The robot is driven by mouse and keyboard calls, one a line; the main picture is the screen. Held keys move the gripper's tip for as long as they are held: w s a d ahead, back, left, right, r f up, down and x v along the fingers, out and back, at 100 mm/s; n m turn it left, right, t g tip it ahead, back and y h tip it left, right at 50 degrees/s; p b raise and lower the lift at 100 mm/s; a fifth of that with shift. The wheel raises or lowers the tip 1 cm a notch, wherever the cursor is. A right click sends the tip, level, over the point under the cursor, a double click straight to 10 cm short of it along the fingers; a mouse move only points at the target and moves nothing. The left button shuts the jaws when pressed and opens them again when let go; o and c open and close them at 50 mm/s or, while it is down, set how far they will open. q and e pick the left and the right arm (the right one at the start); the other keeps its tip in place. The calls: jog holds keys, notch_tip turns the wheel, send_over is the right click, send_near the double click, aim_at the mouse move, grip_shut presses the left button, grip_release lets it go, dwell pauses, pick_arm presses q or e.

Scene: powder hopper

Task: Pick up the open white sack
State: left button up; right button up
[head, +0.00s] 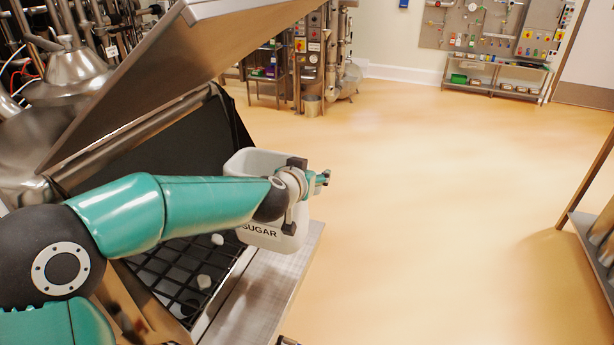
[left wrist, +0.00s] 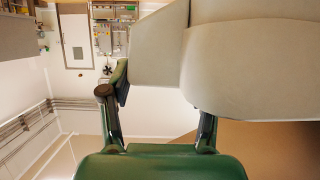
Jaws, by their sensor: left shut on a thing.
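The white sack (head: 252,163), lettered SUGAR, is upright and open at the top, at the right side of the hopper opening. My left arm reaches across in front of it and hides part of its middle. My left gripper (head: 292,195) is shut on the sack at its right side. In the left wrist view the pale sack (left wrist: 240,70) fills the upper right, against the fingers of the left gripper (left wrist: 163,105). I cannot tell whether its base touches the ledge.
The raised steel lid (head: 165,75) hangs above. Open floor (head: 430,200) lies right; a rack stands at the right edge.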

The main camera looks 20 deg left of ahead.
pick_arm(q)
jog(key=shift+r+p, duration=0.55)
jog(key=shift+r, duration=0.9)
